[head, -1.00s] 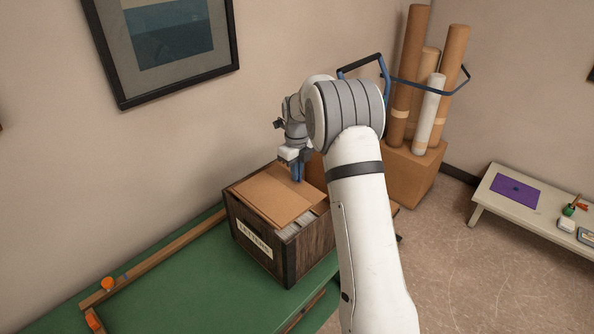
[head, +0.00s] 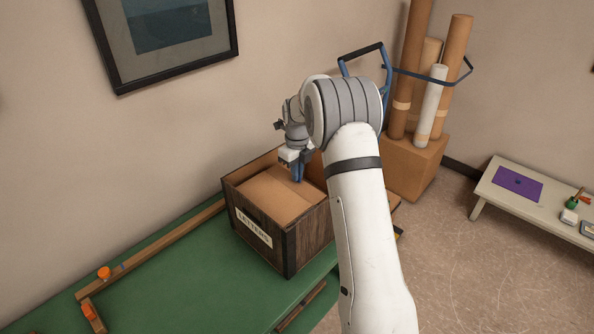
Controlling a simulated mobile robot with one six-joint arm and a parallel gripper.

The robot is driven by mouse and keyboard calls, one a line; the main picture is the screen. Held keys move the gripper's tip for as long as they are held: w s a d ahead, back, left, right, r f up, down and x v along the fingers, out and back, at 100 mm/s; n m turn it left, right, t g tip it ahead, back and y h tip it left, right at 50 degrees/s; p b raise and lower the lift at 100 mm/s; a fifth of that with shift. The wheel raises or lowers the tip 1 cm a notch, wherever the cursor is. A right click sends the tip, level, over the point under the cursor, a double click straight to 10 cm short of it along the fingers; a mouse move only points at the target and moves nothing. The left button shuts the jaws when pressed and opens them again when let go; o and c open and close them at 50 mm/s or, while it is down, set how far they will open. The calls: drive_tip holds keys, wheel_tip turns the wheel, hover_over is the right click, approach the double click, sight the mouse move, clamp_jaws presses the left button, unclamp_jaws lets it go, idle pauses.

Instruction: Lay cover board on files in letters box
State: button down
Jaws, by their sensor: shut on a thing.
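The letters box (head: 303,240) is a dark wooden open-topped box with a "LETTERS" label (head: 254,228), standing on the green table. The tan cover board (head: 275,198) lies inside the box, below its rim, and hides the files under it. My gripper (head: 297,172) is at the back right part of the board, shut on the board's grip. My arm hides the box's right back corner.
The green table top (head: 190,285) is clear in front of the box. Cardboard tubes (head: 405,80) stand behind my arm. A low white table (head: 490,197) holds a purple sheet (head: 518,184).

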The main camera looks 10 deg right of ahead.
drive_tip(key=shift+f+b, duration=0.6)
drive_tip(key=shift+f, duration=0.6)
drive_tip(key=c, duration=1.5)
unclamp_jaws()
drive_tip(key=shift+c, duration=0.4)
drive_tip(key=shift+r+p, duration=2.05)
drive_tip(key=shift+r, duration=1.5)
wheel_tip(320, 180, up, 8)
drive_tip(key=b, duration=0.1)
drive_tip(key=shift+f, duration=0.15)
